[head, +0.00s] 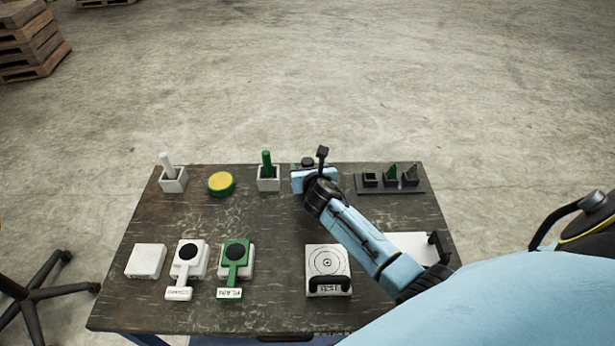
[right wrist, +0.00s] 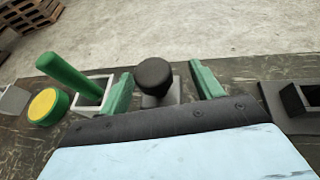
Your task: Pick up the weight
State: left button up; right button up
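The weight (right wrist: 154,76) appears to be the object with a round black knob on a grey body, at the table's back edge. Its black top shows just beyond my right gripper in the head view (head: 307,161). My right gripper (right wrist: 163,88) is open, with one green finger on each side of the weight in the right wrist view. A gap shows between the knob and the right finger; the left finger is closer. Contact cannot be told. The weight's lower part is hidden behind the gripper body. My left gripper is not in view.
A grey holder with a green stick (head: 267,172) stands just left of the gripper, beside a yellow-topped green disc (head: 221,183). A black rack (head: 391,184) stands to the right. White and green devices and a target plate (head: 327,263) occupy the front of the table (head: 200,218).

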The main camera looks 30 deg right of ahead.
grip_shut()
jog(key=shift+w+r, duration=0.1)
jog(key=shift+r, duration=0.15)
